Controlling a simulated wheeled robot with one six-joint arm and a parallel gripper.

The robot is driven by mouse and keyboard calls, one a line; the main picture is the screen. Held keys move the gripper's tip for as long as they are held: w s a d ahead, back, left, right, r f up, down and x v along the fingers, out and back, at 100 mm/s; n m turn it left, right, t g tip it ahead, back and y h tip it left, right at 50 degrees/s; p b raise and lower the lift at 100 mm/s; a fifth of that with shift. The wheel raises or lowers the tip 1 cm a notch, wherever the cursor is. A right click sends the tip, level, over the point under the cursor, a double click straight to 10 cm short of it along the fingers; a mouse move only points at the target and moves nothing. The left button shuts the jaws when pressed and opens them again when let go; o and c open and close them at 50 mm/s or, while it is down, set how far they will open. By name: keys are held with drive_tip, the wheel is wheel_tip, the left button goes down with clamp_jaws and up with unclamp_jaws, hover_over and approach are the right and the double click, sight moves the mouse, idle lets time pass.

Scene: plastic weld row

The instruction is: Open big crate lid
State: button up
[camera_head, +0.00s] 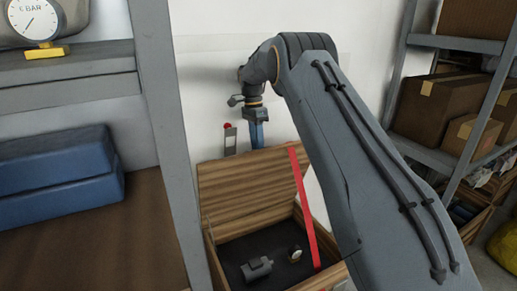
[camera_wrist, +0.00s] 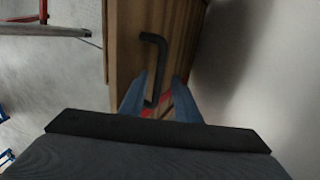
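The big wooden crate (camera_head: 215,262) stands on the floor in the head view. Its lid (camera_head: 240,190) is raised and stands up at the back, so the dark inside shows. In the wrist view the lid's wooden face (camera_wrist: 125,50) carries a black bar handle (camera_wrist: 158,62). My gripper (camera_head: 257,135) is at the lid's top edge in the head view, its lower part hidden behind the lid. In the wrist view its blue fingers (camera_wrist: 160,92) are apart, with the handle's lower end between them, nearer the left finger.
A grey cylindrical part (camera_head: 257,269) and a small gauge (camera_head: 295,254) lie in the crate. A red strap (camera_head: 303,205) runs along the crate's right side. A shelf post (camera_head: 165,120) stands close on the left, a rack with boxes (camera_head: 430,105) on the right. The wall is close behind.

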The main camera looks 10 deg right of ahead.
drive_tip(key=b+v, duration=0.1)
drive_tip(key=v, duration=0.6)
drive_tip(key=shift+d, duration=0.1)
